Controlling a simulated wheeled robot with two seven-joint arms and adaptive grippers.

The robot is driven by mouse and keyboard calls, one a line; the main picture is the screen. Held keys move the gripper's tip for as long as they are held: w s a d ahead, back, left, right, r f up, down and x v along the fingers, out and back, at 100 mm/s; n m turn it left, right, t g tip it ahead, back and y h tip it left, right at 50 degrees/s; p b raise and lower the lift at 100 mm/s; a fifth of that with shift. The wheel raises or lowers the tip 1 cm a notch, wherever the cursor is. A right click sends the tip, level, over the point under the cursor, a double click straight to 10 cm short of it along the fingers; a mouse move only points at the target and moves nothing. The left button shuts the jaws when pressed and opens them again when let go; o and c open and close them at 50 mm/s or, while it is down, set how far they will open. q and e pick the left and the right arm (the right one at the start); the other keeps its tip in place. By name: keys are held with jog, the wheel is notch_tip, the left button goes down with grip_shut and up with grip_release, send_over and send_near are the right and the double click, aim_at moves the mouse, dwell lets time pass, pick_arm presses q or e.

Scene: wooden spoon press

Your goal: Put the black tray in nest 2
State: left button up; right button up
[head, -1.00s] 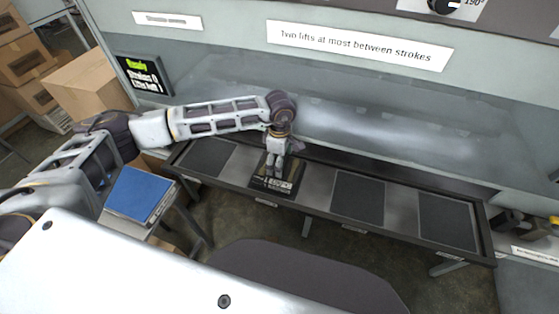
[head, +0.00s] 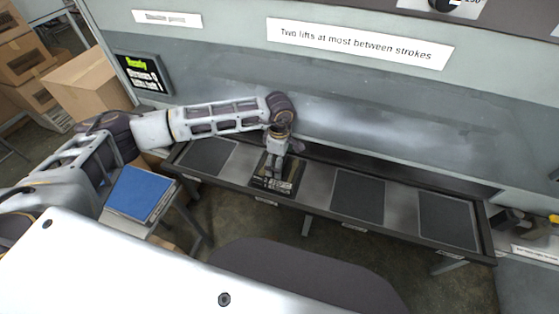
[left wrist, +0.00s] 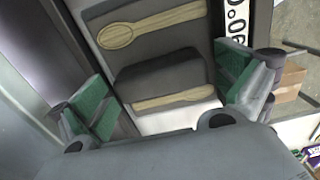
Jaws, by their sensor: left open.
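The black tray (head: 282,187) lies on the long dark bench, in the second place from the left. In the left wrist view a wooden spoon (left wrist: 150,25) and part of another (left wrist: 172,98) show on it, with a dark raised block (left wrist: 165,75) between them. A white label with black digits is at its edge. My left gripper (head: 275,153) is just above the tray and hides its far part. In the left wrist view its green-padded fingers (left wrist: 165,95) are apart, one on each side of the block. My right gripper is not in view.
Dark empty squares sit on the bench (head: 400,205): one (head: 208,157) to the left of the tray, two (head: 358,197) to the right. Bench labels are unreadable. A grey machine wall with a lift-limit sign (head: 358,44) rises behind. A blue-topped stand (head: 138,194) is at left.

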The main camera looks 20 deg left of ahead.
pick_arm(q)
jog(key=shift+r, duration=0.1)
jog(key=shift+r, duration=0.15)
notch_tip(320, 180, up, 12)
jog(key=b, duration=0.2)
dwell(0.5)
